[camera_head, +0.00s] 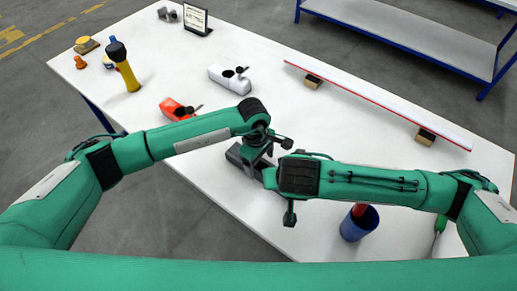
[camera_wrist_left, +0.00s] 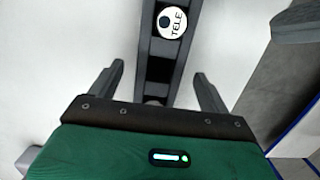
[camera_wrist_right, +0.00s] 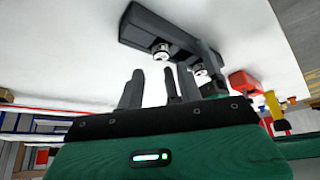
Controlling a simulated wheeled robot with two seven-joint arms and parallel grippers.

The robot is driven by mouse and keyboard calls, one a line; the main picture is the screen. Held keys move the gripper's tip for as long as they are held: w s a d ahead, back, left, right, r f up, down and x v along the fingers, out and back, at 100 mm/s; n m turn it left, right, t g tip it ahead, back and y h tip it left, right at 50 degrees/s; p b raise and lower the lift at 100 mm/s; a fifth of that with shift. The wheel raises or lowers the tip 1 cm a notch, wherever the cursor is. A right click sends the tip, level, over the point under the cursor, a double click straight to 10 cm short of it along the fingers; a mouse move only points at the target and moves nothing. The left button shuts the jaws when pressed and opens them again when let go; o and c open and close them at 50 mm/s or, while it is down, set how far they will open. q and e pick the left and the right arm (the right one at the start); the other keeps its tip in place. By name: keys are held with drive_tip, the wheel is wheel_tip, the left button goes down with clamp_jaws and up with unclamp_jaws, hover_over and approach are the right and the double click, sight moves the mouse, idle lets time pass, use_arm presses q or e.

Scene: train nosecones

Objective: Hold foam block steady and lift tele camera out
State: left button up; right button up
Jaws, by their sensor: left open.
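The dark grey foam block (camera_head: 236,155) lies on the white table, partly hidden by my arms in the head view. In the left wrist view the block (camera_wrist_left: 158,68) runs lengthwise between my fingers, with a round white piece marked TELE (camera_wrist_left: 172,22) set in it. My left gripper (camera_wrist_left: 160,88) is open, one finger on each side of the block; I cannot tell whether they touch it. In the right wrist view the block (camera_wrist_right: 150,24) shows with two small round lens pieces, one nearer (camera_wrist_right: 161,51). My right gripper (camera_wrist_right: 155,87) looks open and empty, apart from the block.
A red-orange part (camera_head: 174,108), a white part (camera_head: 229,78) and a yellow-black tool (camera_head: 124,66) stand farther back. A long white board (camera_head: 375,103) rests on wooden blocks at right. A blue cup (camera_head: 358,226) holds something red near the front edge. My forearms lie close together over the block.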

sight(261, 167)
use_arm(q)
drive_tip(key=shift+s+d+f, duration=0.1)
drive_tip(key=shift+d+f, duration=0.05)
drive_tip(key=shift+f, duration=1.5)
